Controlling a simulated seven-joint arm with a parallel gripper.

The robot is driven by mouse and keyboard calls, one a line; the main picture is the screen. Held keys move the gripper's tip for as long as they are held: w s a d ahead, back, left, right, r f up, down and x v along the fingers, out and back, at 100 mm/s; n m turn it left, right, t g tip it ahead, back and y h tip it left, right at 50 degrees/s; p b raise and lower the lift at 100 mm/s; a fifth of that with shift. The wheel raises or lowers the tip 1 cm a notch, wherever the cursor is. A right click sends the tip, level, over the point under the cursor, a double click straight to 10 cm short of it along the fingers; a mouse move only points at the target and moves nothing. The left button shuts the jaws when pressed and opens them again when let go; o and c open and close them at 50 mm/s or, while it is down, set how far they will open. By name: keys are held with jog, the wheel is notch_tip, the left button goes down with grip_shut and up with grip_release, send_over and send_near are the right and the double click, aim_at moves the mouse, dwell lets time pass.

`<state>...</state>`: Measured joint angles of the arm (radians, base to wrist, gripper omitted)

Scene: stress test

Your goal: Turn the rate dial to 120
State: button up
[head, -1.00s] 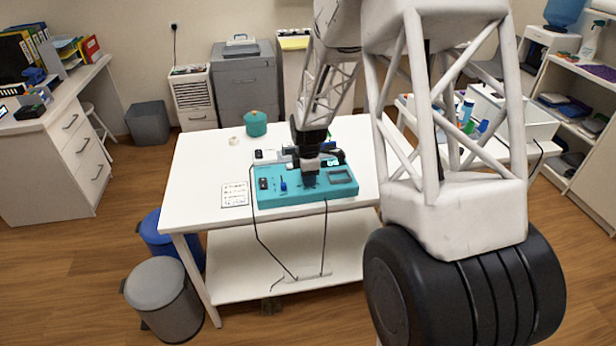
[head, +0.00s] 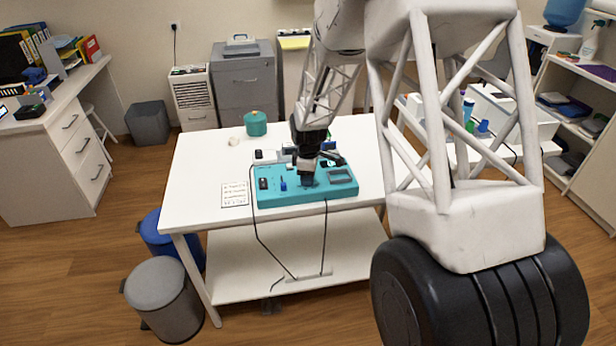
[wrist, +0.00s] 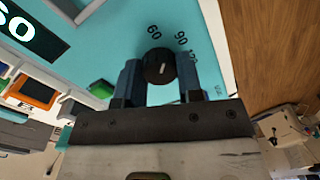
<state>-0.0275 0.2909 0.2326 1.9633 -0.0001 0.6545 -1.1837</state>
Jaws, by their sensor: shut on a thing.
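The rate dial (wrist: 159,66) is a round black knob with a short white mark, set in the turquoise panel of the device (head: 292,194). My gripper (wrist: 160,78) is shut on the dial, one finger on each side. The printed numbers 60 and 90 show beyond the knob; a third number, seemingly 120, is partly hidden by the right finger. The white mark slants up and right, roughly toward 90; I cannot tell its exact setting. In the head view my gripper (head: 307,182) is down on the panel and hides the dial.
A dark display (wrist: 28,32) with white characters is cut off in the wrist view. A blue lever (head: 283,185) and black switch (head: 263,184) are left of my gripper.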

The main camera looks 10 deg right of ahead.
jog(key=m, duration=1.3)
jog(key=shift+r, duration=0.1)
jog(key=shift+m, duration=0.4)
jog(key=o, duration=0.9)
jog(key=shift+r, duration=0.1)
jog(key=shift+r, duration=3.75)
